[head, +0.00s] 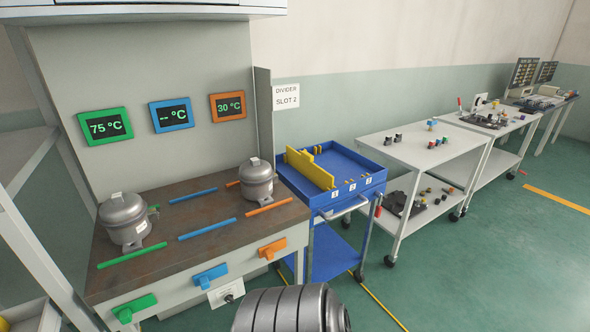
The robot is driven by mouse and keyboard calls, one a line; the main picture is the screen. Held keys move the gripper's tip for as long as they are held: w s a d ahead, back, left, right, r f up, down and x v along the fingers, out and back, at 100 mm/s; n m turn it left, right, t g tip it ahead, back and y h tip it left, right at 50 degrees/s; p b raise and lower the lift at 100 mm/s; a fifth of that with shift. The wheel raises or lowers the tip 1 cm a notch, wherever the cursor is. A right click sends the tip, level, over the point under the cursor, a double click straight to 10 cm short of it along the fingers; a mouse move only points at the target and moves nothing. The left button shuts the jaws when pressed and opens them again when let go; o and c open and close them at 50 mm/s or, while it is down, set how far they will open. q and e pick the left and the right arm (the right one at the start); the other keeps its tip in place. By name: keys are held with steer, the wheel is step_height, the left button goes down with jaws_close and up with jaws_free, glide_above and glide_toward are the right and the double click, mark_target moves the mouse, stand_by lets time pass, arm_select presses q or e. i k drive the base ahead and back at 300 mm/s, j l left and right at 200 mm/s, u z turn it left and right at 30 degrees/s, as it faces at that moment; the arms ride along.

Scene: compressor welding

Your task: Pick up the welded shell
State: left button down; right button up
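Two grey compressor shells stand upright on the brown bench top (185,235) in the head view. The left shell (124,218) is between the green strips, under the green-framed display reading 75 °C. The right shell (257,182) is between the orange strips, near the orange-framed display reading 30 °C. The space between the blue strips is empty, and its display shows dashes. I cannot tell from their surfaces which shell is welded. Neither of my grippers is in view; a dark ribbed part, seemingly of my arm, shows at the bottom.
Green (134,307), blue (210,276) and orange (272,248) handles line the bench front. A blue cart (347,198) with a yellow divider (309,168) stands to the right. White tables (425,147) with small parts continue rightward. The green floor (470,260) at right is clear.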

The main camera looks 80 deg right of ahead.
mark_target(256, 176)
steer(key=z, duration=2.4)
steer(key=k+l+z, duration=0.1)
steer(key=z, duration=0.25)
